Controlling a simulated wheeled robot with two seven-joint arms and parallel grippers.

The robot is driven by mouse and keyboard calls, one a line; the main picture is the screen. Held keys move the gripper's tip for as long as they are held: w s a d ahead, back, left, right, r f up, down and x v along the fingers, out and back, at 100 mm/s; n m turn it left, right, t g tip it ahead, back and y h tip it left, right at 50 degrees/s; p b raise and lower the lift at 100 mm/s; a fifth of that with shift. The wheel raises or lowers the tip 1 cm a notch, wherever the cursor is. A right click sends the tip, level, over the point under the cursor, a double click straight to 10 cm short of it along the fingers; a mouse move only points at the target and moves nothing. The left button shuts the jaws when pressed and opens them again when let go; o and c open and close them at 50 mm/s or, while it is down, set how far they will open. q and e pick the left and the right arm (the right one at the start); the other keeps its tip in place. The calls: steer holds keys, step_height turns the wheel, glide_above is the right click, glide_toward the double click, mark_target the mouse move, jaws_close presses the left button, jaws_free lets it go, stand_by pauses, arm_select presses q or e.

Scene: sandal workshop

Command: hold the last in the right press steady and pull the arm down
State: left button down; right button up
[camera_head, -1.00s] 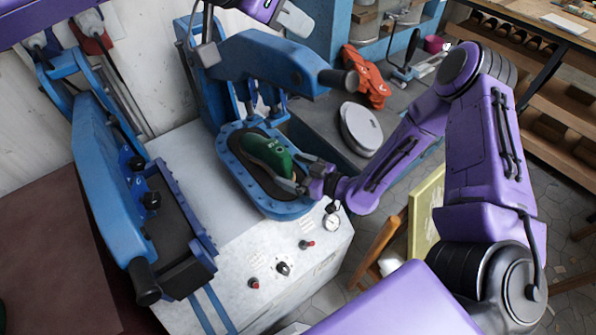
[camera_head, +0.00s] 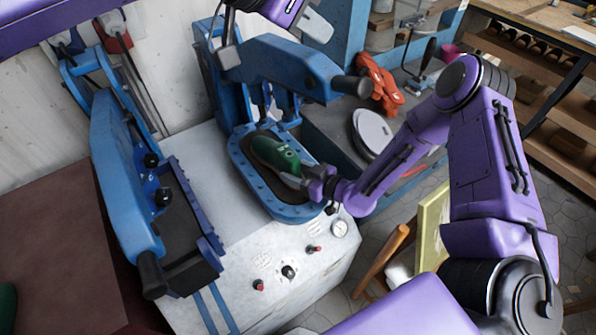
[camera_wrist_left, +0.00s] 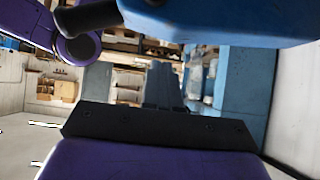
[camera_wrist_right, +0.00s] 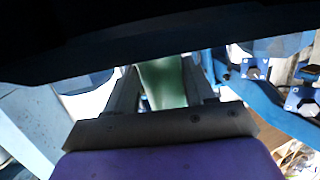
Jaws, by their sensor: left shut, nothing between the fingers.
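The right press (camera_head: 262,205) is blue, with an oval bed on a pale cabinet. A green last (camera_head: 275,153) lies in its bed. My right gripper (camera_head: 294,182) reaches in from the right and has its fingers on both sides of the last's near end; the right wrist view shows the green last (camera_wrist_right: 163,82) between the fingers. The press arm (camera_head: 285,62) is raised above the bed, with a black handle (camera_head: 352,87). My left gripper (camera_head: 229,57) is shut and empty near the upper part of the press arm. In the left wrist view the arm (camera_wrist_left: 215,20) passes above the fingers.
A second blue press (camera_head: 120,180) stands at the left, its black handle (camera_head: 150,274) low. Knobs and a gauge (camera_head: 340,228) are on the cabinet front. A round grey-white disc (camera_head: 372,131) and orange gloves (camera_head: 380,83) lie behind at the right. A wooden chair (camera_head: 385,255) stands near my right arm.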

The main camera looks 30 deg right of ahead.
steer(key=shift+w+a+r, duration=0.1)
steer(key=shift+w+r, duration=0.1)
steer(key=shift+r, duration=0.1)
steer(key=shift+c, duration=1)
